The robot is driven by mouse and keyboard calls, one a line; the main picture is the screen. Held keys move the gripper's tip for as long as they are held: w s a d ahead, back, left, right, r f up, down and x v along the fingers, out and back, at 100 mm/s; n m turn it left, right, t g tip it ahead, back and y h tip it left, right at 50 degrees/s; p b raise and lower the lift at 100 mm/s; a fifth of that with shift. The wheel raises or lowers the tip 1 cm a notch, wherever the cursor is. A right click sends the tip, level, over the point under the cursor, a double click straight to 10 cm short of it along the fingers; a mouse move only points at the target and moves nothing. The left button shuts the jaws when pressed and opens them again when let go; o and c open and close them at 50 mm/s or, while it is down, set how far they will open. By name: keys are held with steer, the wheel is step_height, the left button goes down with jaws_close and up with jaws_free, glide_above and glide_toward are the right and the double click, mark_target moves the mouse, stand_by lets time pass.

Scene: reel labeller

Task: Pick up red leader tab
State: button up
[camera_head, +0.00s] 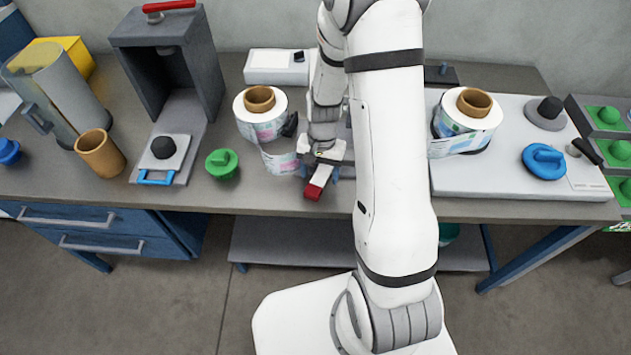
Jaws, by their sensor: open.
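The red leader tab (313,191) sticks out toward the front edge of the bench, at the end of a pale strip near the left label reel (260,112). My gripper (321,170) points down right at the tab, with its fingers around or just behind it. The jaws are open. My white arm passes in front of the bench and hides what lies to the right of the gripper. Whether the fingers touch the tab cannot be told from this view.
A second label reel (467,117) stands on a white plate (500,180) with a blue knob (544,161). Left are a green knob (222,163), a grey press (168,65), a brown cup (100,153) and a clear-sided cylinder (62,92). A white box (275,67) stands behind.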

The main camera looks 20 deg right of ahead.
steer(key=shift+f, duration=0.55)
steer(key=shift+s, duration=0.1)
steer(key=shift+c, duration=0.5)
steer(key=c, duration=1.1)
steer(key=shift+r, duration=0.1)
steer(key=shift+c, duration=0.2)
